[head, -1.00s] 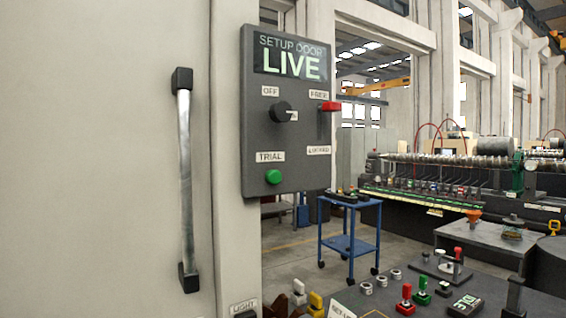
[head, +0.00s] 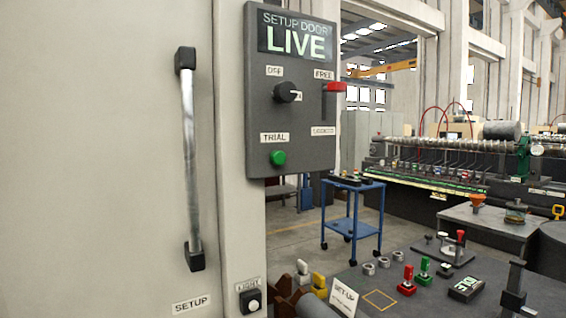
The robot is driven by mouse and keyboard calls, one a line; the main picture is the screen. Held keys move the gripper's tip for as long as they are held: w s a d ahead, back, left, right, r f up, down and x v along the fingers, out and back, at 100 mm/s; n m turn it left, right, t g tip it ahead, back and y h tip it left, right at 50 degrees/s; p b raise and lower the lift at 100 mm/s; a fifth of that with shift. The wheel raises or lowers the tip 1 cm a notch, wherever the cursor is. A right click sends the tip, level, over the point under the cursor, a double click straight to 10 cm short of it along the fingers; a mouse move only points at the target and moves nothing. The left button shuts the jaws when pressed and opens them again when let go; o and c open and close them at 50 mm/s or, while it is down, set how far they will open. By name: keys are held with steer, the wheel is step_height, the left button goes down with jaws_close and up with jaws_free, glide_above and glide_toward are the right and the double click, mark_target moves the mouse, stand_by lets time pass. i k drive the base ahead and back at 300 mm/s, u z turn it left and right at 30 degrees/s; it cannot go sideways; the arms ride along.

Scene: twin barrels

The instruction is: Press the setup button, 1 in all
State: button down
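A "SETUP" label (head: 191,304) sits low on the pale door, at the bottom edge of the head view. No button shows beside it, and the area under it is cut off. A dark panel (head: 290,125) headed "SETUP DOOR" has a lit screen (head: 297,42) reading "LIVE". A green button (head: 278,158) sits under its "TRIAL" label. A white button (head: 252,302) in a dark housing sits under a "LIGHT" label at the bottom. My gripper is not in view.
A vertical door handle (head: 190,150) stands out left of the panel. The panel has a black knob (head: 286,92) and a red lever (head: 335,87) near "FREE". A dark bench (head: 400,300) with several small parts lies lower right. A blue cart (head: 352,220) stands behind.

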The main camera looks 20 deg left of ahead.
mark_target(278, 158)
steer(key=u, duration=0.75)
steer(key=k, duration=0.65)
steer(key=z, duration=0.2)
steer(key=i, duration=0.5)
steer(key=z, duration=0.05)
